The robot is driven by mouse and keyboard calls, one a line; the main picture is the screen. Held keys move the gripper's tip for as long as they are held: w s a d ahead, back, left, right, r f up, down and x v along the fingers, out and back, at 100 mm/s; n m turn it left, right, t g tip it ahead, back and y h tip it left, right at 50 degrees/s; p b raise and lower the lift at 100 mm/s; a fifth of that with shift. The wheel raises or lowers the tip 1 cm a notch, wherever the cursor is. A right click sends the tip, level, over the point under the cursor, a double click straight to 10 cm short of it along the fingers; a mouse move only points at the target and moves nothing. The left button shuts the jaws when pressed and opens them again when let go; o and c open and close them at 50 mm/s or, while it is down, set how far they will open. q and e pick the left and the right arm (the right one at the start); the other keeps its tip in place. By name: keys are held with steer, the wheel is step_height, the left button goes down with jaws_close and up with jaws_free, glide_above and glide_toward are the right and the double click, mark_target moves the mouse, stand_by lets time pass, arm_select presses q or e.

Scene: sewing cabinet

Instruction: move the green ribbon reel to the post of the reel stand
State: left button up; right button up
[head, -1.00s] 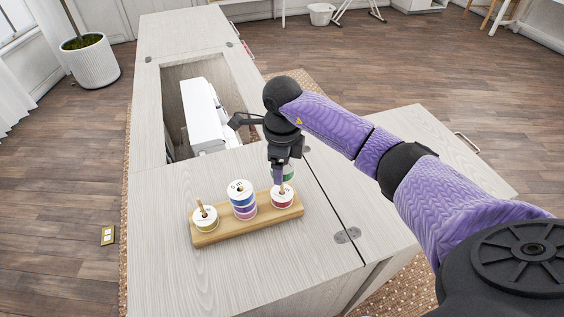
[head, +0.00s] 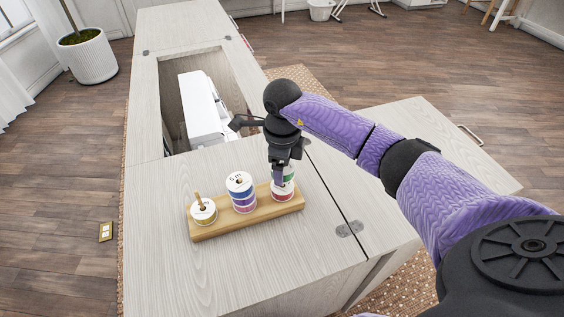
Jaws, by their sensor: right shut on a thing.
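The reel stand (head: 221,226) is a wooden bar on the cabinet top. My right gripper (head: 280,184) points down over its right end, shut on the green ribbon reel (head: 290,174), which shows only in part behind the fingers. The green reel is at the right post, just above a red reel (head: 283,195). The post's tip is hidden, and I cannot tell whether the two reels touch. My left gripper is not in view.
Behind the stand, a white sewing machine (head: 201,110) sits in the cabinet opening. The cabinet top (head: 240,268) is clear in front of the stand. A side leaf (head: 440,150) extends to the right, under my right arm.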

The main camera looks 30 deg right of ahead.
steer(key=o, duration=1.1)
step_height(320, 180, up, 4)
steer(key=shift+p, duration=0.75)
step_height(320, 180, up, 5)
steer(key=shift+r+p, duration=0.15)
steer(key=shift+p, duration=0.45)
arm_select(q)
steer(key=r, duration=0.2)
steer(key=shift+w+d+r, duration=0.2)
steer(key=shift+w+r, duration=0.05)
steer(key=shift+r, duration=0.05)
arm_select(e)
steer(key=shift+r, duration=0.3)
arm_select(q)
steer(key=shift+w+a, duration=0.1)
